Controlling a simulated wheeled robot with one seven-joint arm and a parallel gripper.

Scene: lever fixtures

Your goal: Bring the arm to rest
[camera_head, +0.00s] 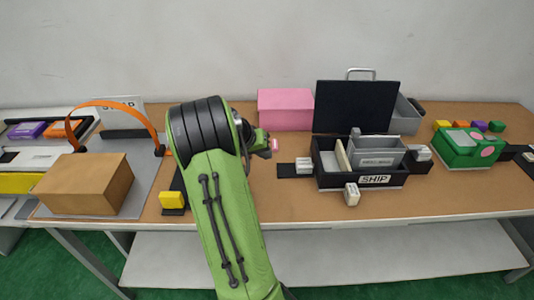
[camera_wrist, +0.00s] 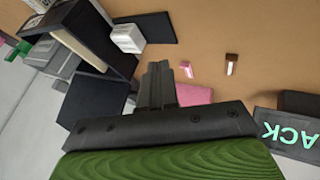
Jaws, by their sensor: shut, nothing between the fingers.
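My gripper (camera_wrist: 158,68) shows in the wrist view with its two dark fingers together and nothing between them. It is above the brown tabletop (camera_wrist: 215,35), with no visible contact. In the head view my green arm reaches up over the table's front edge. It bends at a large black joint left of the middle. My gripper is mostly hidden behind that joint there; only small green and black parts show at its right. A small pink piece (camera_wrist: 186,69) and a dark brown piece (camera_wrist: 232,63) lie on the table near the fingers in the wrist view.
A black SHIP box (camera_head: 330,179) stands right of the arm, with a pink box (camera_head: 285,109) and a black panel (camera_head: 352,106) behind. A cardboard box (camera_head: 86,184) and an orange arch (camera_head: 112,102) stand left. A green block (camera_head: 461,149) is far right.

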